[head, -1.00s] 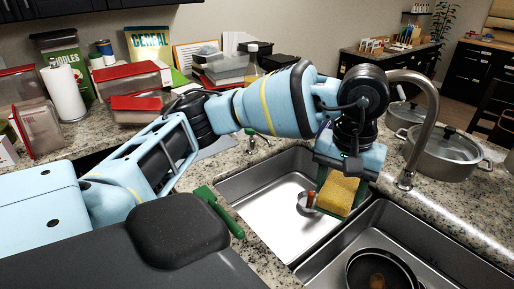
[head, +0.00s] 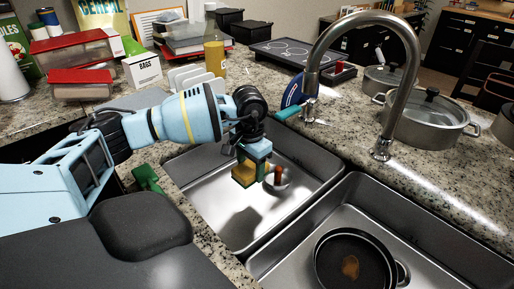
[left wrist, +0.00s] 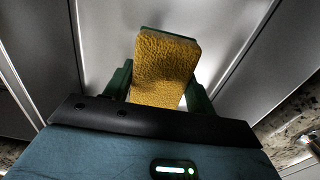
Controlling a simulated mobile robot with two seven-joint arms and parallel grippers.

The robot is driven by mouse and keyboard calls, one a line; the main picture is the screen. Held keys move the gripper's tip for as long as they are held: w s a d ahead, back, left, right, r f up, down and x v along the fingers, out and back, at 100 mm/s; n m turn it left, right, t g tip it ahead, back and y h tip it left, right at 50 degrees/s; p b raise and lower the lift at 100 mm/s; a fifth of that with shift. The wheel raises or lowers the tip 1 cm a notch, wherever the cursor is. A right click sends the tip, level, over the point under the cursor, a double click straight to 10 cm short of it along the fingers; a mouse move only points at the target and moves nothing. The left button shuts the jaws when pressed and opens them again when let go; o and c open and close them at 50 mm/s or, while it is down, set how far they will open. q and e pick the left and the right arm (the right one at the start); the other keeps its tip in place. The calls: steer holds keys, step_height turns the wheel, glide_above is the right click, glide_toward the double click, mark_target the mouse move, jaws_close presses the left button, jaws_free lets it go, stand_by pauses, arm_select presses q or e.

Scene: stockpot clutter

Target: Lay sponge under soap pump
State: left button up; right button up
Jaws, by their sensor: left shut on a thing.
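My left gripper (head: 244,174) is shut on a yellow sponge (head: 243,171) and holds it over the left sink basin. In the left wrist view the sponge (left wrist: 165,68) stands out between the green fingers, its broad yellow face toward the camera. I cannot make out a soap pump for certain. An amber bottle (head: 214,57), its top unclear, stands on the counter behind the sink. My right gripper is not in view.
A small bowl (head: 286,184) with an orange-brown thing lies in the left basin (head: 220,213), close to the sponge. A frying pan (head: 330,270) is in the right basin. The faucet (head: 398,105) arches behind. A teal-handled item (head: 288,112) lies near the rear rim.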

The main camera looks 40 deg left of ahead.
mark_target(248, 198)
arm_select(q)
steer(key=shift+w+a+f, duration=0.15)
steer(key=shift+a+f, duration=0.35)
steer(key=shift+a, duration=0.25)
steer(key=shift+f, duration=5)
steer(key=shift+f, duration=0.15)
steer(key=o, duration=1)
steer(key=shift+c, duration=0.2)
step_height(248, 198, up, 12)
steer(key=shift+r, duration=0.2)
